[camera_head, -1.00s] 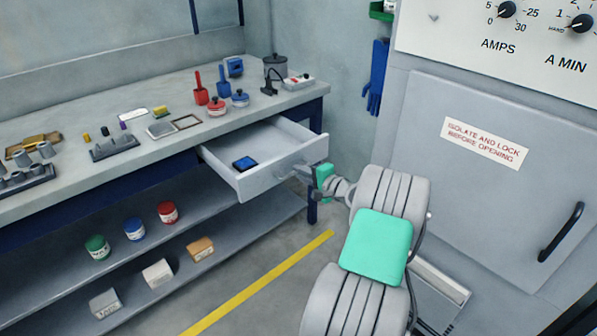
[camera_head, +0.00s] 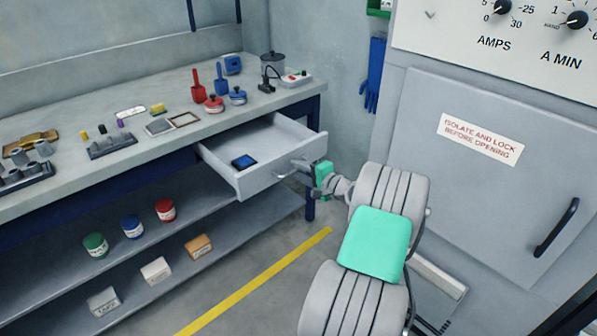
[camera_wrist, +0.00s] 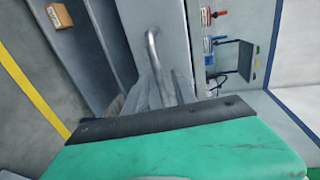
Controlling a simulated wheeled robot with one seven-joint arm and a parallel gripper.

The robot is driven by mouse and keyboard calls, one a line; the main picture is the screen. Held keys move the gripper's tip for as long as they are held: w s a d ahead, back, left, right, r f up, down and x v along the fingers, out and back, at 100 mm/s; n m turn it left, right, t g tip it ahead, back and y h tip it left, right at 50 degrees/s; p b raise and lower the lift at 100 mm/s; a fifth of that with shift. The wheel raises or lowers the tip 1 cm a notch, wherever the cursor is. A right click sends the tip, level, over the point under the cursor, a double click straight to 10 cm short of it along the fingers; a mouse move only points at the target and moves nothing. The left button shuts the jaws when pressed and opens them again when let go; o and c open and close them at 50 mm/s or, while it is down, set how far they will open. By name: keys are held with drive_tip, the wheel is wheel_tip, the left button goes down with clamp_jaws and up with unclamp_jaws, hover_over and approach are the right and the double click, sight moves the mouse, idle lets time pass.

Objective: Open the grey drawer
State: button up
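The grey drawer (camera_head: 262,187) under the bench is pulled well out, its inside showing. A small dark blue item (camera_head: 244,162) lies in it. Its bar handle (camera_head: 284,176) is on the front face and also shows in the wrist view (camera_wrist: 152,45). My gripper (camera_head: 298,165) is at the handle, at the right part of the drawer front. In the wrist view its fingers (camera_wrist: 162,88) look spread apart, with the lower end of the handle between or just beyond them. Contact with the handle is unclear.
The bench top (camera_head: 75,125) holds several tools, pots and blocks. A lower shelf (camera_head: 180,225) carries jars and small boxes. A grey cabinet (camera_head: 440,185) with a black handle stands close on the right. A yellow line (camera_head: 255,283) crosses the open floor.

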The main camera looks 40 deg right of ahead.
drive_tip(key=v, duration=0.7)
drive_tip(key=shift+s, duration=0.4)
drive_tip(key=shift+r, duration=0.1)
drive_tip(key=w+a+r+n+g+y+p, duration=0.1)
drive_tip(key=w+a+r+n+g+p, duration=0.15)
drive_tip(key=a, duration=0.45)
drive_tip(key=w+a+r+n+g+y+p, duration=0.1)
drive_tip(key=a+r+n+g+p, duration=0.2)
drive_tip(key=a, duration=0.5)
drive_tip(key=w+a+r+n+g+y+p, duration=0.1)
drive_tip(key=w+a+r+n+p, duration=0.1)
drive_tip(key=a+n, duration=0.35)
drive_tip(key=s+a+r+n+g+h+p, duration=0.1)
drive_tip(key=s+a+r+n+g+p, duration=0.15)
drive_tip(key=a, duration=0.35)
drive_tip(key=s+a+r+n+g+h+p, duration=0.1)
drive_tip(key=s+a+r+p, duration=0.1)
drive_tip(key=s+a, duration=0.3)
drive_tip(key=s+a+r+n+g+p, duration=0.1)
drive_tip(key=s+a, duration=0.2)
drive_tip(key=s, duration=0.2)
drive_tip(key=s+a+r+n+g+h+p, duration=0.1)
drive_tip(key=s+a+r+n, duration=0.1)
drive_tip(key=s, duration=0.4)
drive_tip(key=shift+a+r+h+p, duration=0.25)
drive_tip(key=shift+a+h+p, duration=0.05)
drive_tip(key=shift+a, duration=0.5)
